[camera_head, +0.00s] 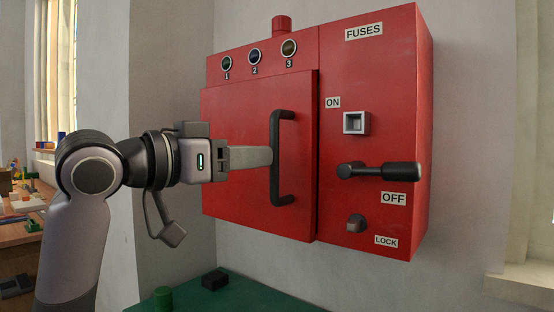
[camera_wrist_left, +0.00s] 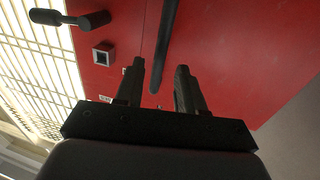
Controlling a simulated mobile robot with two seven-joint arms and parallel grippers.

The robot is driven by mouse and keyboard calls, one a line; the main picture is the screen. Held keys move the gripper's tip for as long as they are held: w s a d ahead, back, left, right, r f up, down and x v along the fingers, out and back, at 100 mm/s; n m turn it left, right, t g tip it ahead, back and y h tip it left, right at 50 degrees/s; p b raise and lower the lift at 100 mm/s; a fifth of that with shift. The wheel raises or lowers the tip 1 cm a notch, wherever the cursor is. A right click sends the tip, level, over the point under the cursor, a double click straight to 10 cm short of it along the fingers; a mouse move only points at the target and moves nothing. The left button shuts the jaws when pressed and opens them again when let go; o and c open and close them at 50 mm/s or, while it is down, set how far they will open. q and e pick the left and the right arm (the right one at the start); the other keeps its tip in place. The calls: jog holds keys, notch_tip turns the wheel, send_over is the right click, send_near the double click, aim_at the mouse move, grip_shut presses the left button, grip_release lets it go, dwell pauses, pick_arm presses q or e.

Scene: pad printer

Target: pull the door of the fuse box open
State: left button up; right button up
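The red fuse box (camera_head: 375,110) hangs on the wall in the head view. Its door (camera_head: 235,120) is on the left part and looks shut, lying flat against the box front. A black upright bar handle (camera_head: 283,185) is on the door's right side. My left gripper (camera_head: 268,156) is at the middle of the handle. In the left wrist view, the two fingers (camera_wrist_left: 160,82) stand apart, with the handle (camera_wrist_left: 167,45) passing between their tips and a visible gap at each side. The gripper is open. My right gripper is not in view.
Right of the door are a black lever (camera_head: 395,171) pointing right near the OFF label, a square switch (camera_head: 356,122) and a lock knob (camera_head: 355,223). A green table (camera_head: 235,298) with a small black block (camera_head: 214,280) is below. Space before the door is clear.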

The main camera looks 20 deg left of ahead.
aim_at(275, 193)
pick_arm(q)
jog(key=x, duration=0.5)
jog(key=shift+w+d, duration=0.2)
jog(key=shift+w, duration=0.05)
grip_shut()
